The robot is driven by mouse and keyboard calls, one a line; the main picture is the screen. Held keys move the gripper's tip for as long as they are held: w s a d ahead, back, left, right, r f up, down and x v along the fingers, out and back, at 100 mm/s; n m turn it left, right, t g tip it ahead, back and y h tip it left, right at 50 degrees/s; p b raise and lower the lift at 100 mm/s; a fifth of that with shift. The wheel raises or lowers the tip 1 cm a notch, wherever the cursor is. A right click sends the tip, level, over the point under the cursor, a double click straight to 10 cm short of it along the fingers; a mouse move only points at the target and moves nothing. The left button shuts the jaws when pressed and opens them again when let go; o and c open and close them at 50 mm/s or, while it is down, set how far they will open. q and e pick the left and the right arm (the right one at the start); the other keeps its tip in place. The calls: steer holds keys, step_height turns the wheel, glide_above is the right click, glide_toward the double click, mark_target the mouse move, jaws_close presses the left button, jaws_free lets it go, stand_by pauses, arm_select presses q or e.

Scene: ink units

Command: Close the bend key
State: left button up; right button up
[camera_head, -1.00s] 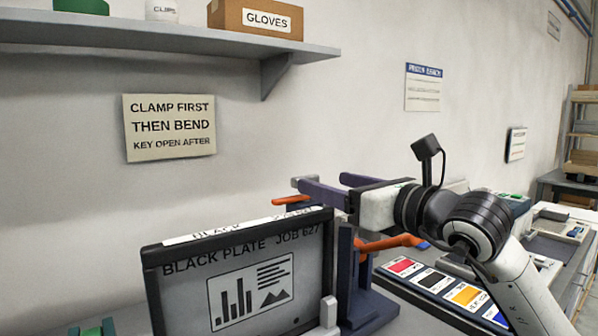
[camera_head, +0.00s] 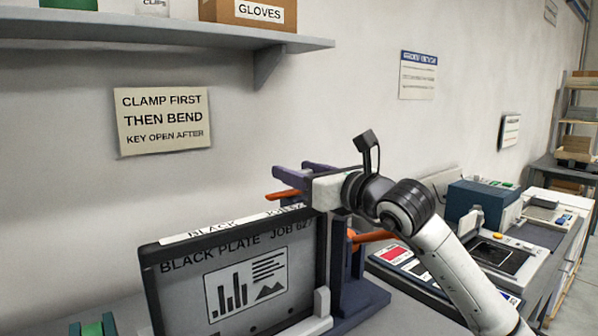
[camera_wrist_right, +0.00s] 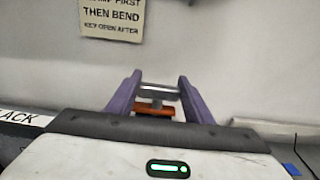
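Two orange handles belong to the dark blue press frame (camera_head: 365,296) beside the plate. The upper orange handle (camera_head: 284,195) sticks out to the left near the plate's top edge. The lower orange handle (camera_head: 374,237) sticks out to the right. No label shows which one is the bend key. My right gripper (camera_head: 291,171) is open, its purple fingers pointing left just above the upper handle. In the right wrist view, an orange bar (camera_wrist_right: 154,109) and a grey bar (camera_wrist_right: 160,91) show between the spread fingers; contact cannot be told. My left gripper is out of view.
The framed black plate (camera_head: 240,272) stands in front of and left of the press. A shelf (camera_head: 170,42) hangs above on the wall, with a gloves box (camera_head: 235,12). Colour cards (camera_head: 396,262) and a blue box machine (camera_head: 482,204) lie to the right.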

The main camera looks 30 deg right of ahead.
steer(key=c, duration=0.8)
steer(key=shift+o, duration=0.2)
